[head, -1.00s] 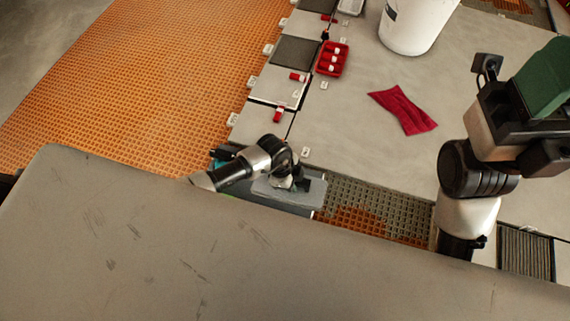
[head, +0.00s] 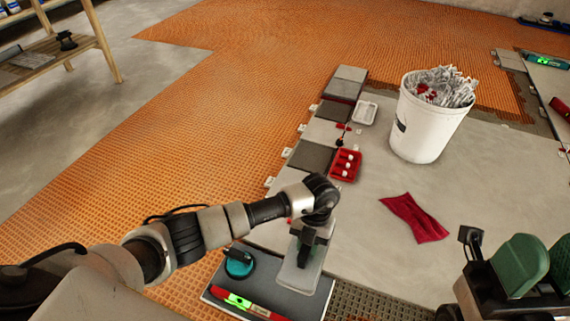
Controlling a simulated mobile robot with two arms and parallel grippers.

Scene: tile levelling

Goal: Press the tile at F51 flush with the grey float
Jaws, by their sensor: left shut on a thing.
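My left gripper (head: 312,232) is shut on the upright handle of the grey float (head: 298,278). The float's flat plate lies over a dark grey tile (head: 262,264) at the bottom centre; I cannot tell whether it touches the tile. A teal suction cup (head: 239,265) and a red level (head: 250,306) with a green vial also sit on that tile. No F51 label is readable. Part of my right arm shows at the lower right; its fingertips are not clear.
A white bucket (head: 428,125) full of clips stands at the back right. A red cloth (head: 414,218), a red tray (head: 345,165) with white pieces and a white tray (head: 364,112) lie on the tiles. Orange matting (head: 215,110) covers the left. A wooden shelf stands far left.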

